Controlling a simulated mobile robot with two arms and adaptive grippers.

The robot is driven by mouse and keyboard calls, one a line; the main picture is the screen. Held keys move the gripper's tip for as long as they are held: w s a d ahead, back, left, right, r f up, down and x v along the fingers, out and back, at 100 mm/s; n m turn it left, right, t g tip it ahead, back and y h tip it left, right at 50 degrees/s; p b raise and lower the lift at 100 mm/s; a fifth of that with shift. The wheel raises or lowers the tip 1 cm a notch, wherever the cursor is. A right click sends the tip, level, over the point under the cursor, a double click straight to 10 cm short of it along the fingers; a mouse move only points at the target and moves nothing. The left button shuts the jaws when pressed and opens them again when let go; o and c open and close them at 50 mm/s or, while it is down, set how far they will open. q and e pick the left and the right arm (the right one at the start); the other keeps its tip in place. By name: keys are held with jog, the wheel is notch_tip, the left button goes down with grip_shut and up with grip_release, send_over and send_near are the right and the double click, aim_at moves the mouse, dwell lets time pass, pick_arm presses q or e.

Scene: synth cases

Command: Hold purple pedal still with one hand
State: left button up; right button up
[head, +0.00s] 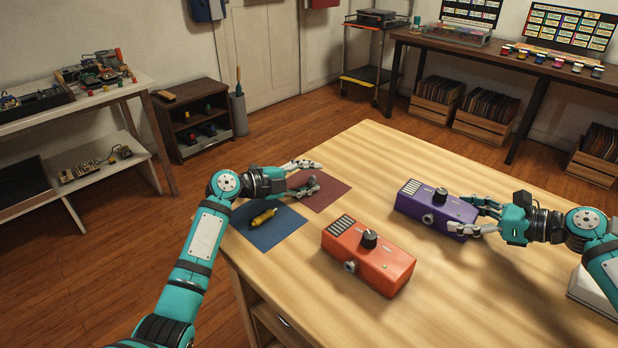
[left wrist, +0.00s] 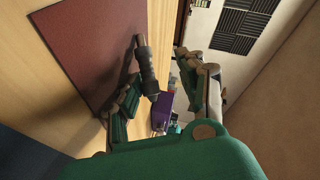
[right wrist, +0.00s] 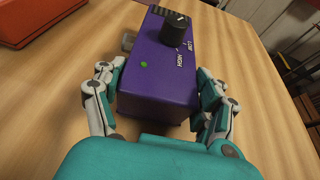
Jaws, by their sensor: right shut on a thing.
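The purple pedal (head: 436,207) lies on the table at the right in the head view, with a black knob on top. My right gripper (head: 474,214) is shut on its near right end, one finger on each side. In the right wrist view the purple pedal (right wrist: 160,70) sits between the fingers of my right gripper (right wrist: 158,100), and a green light shows on its top. My left gripper (head: 318,174) is open and empty over the dark red mat (head: 325,196).
An orange pedal (head: 368,258) stands left of the purple one. A yellow tool (head: 262,219) lies on the blue mat (head: 280,234) at the table's left. The table (head: 370,155) is clear behind the pedals. A white object (head: 590,296) sits at the right edge.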

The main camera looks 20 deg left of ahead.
dwell(0.4)
pick_arm(q)
notch_tip(320, 180, up, 6)
jog(key=shift+r, duration=0.2)
jog(key=s+d+r+m+g, duration=0.1)
jog(key=d+m+g, duration=0.2)
jog(key=d, duration=0.5)
jog(key=s+d+r+m+g, duration=0.1)
jog(key=d+r+m+g, duration=0.15)
jog(key=d, duration=0.45)
jog(key=s+d+f+m+y, duration=0.1)
jog(key=s+d+m+y, duration=0.1)
jog(key=d+m, duration=0.1)
jog(key=s+d+f+m+g+y, duration=0.1)
jog(key=s+d+f+m+y, duration=0.1)
jog(key=d, duration=0.3)
jog(key=s+d+f+m+g+y, duration=0.1)
jog(key=s+d+f+m, duration=0.1)
jog(key=s+d+m, duration=0.1)
jog(key=shift+s+d+m+g+y, duration=0.25)
jog(key=shift+d+m+y, duration=0.15)
jog(key=shift+d+m, duration=0.55)
jog(key=shift+s+f+m+y, duration=0.4)
jog(key=shift+f+m, duration=0.2)
jog(key=shift+f, duration=0.05)
pick_arm(e)
jog(key=o, duration=1.4)
